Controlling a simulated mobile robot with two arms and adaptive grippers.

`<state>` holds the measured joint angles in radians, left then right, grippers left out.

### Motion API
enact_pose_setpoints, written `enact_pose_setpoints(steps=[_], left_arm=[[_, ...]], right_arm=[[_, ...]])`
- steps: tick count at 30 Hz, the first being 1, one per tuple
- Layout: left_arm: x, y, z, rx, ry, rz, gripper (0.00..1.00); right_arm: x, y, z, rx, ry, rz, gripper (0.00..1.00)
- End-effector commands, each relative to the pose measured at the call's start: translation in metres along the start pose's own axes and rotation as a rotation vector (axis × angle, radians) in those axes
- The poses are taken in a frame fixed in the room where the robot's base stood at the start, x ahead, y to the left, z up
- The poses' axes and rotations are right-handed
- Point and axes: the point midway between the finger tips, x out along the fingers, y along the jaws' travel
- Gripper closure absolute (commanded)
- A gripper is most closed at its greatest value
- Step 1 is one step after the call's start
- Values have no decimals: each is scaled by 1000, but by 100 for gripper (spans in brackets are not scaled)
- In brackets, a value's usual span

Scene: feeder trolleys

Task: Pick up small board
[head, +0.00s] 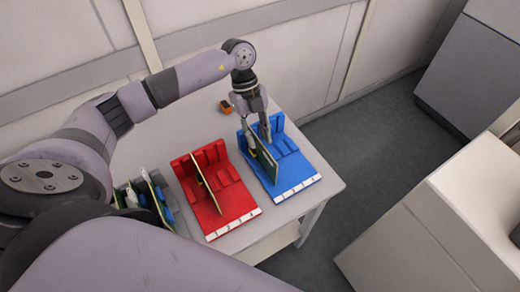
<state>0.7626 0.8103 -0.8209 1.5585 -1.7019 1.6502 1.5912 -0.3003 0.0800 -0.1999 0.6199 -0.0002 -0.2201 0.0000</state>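A small green board (264,158) stands upright in a slot of the blue rack (299,180) at the right of the table. My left gripper (259,141) reaches down from above at the board's upper edge. Its fingers point down and look spread apart, with the board close by or between them. I cannot tell whether they touch it. Another thin board (206,182) stands upright in the red rack (229,199) to the left. My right gripper is not in view.
A dark grey holder with several boards (143,198) is at the left, partly behind my arm. A small orange and black object (226,107) lies at the back of the table (322,172). A wall is behind; grey floor and light cabinets (440,235) are to the right.

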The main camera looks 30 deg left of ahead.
Motion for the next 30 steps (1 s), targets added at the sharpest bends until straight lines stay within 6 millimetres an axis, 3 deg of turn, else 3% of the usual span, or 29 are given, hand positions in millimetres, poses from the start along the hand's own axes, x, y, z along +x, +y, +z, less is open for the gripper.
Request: enact_pose_setpoints(steps=[8, 18, 26, 30], left_arm=[[21, -1, 0, -1, 2, 1, 73], [65, -4, 5, 0, 1, 1, 73], [68, -4, 6, 0, 0, 0, 73], [68, -4, 6, 0, 0, -1, 83]], right_arm=[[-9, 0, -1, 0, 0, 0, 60], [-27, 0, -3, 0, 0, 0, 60], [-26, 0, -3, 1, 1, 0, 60], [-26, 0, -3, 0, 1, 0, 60]])
